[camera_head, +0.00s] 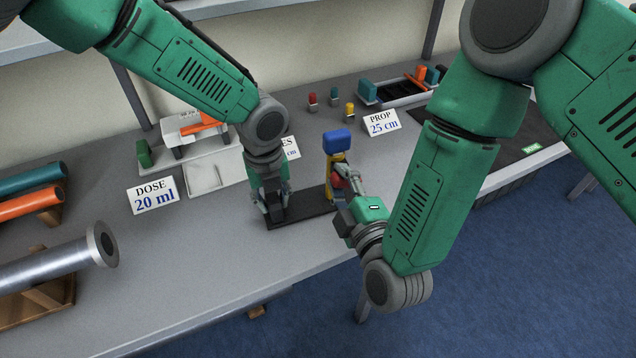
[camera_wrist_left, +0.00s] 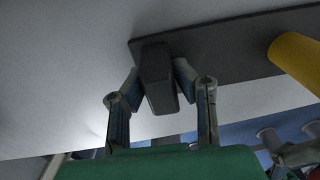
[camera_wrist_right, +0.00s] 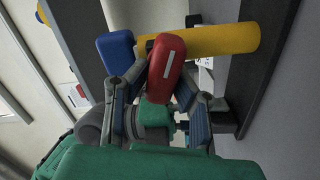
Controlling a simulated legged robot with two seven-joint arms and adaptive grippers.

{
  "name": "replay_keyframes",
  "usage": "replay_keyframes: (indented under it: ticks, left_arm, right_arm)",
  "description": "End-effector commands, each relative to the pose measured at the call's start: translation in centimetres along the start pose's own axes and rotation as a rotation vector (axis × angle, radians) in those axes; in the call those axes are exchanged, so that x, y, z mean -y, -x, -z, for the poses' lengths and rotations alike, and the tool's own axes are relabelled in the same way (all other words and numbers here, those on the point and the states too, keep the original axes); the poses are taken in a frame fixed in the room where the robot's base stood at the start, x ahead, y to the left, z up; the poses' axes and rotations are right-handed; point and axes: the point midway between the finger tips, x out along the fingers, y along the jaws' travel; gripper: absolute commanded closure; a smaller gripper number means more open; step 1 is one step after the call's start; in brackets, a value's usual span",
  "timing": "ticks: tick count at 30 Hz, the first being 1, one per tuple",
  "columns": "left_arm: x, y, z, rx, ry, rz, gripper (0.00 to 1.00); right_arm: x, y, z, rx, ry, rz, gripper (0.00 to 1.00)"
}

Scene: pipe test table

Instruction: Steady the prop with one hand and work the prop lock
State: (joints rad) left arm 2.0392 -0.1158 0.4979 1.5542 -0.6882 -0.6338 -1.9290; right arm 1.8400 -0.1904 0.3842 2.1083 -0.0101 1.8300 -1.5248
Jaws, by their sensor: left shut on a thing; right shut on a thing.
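The prop is a yellow post (camera_head: 334,160) with a blue head (camera_head: 338,139), rising from a dark base plate (camera_head: 312,204). The post also shows in the left wrist view (camera_wrist_left: 298,60). My left gripper (camera_head: 274,203) points down at the plate's left end. In the left wrist view its fingers are shut on a dark upright grip block (camera_wrist_left: 158,80). My right gripper (camera_head: 345,198) comes from the front right, beside the post. In the right wrist view its fingers are shut on the red lock (camera_wrist_right: 166,68), which has a white stripe and lies against the yellow post.
A "PROP 25 cm" card (camera_head: 382,123) and a "DOSE 20 ml" card (camera_head: 153,194) stand on the table. Another card is partly hidden behind my left gripper. A metal pipe (camera_head: 60,264) lies at the left. The grey table (camera_head: 200,270) is clear in front.

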Motion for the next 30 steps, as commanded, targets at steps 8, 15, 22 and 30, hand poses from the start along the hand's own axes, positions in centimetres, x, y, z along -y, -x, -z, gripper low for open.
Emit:
replay_keyframes:
  ticks: [8,15,22,30]
  left_arm:
    - [-0.82,-0.35,-0.06,-0.003,0.002,-0.019,1.0]
    - [-0.82,-0.34,-0.06,-0.003,0.002,-0.019,1.0]
    - [-0.79,-0.34,-0.07,-0.003,0.002,-0.018,1.0]
    - [-0.44,-0.24,-0.05,-0.002,0.002,-0.01,1.0]
  right_arm:
    - [-0.17,-0.12,-0.28,0.004,0.184,-0.013,1.0]
    - [-0.11,-0.14,-0.53,0.011,0.31,-0.013,1.0]
    - [-0.09,-0.13,-0.5,0.011,0.306,-0.013,0.56]
    - [0.18,-0.06,-0.28,0.006,0.301,-0.006,0.56]
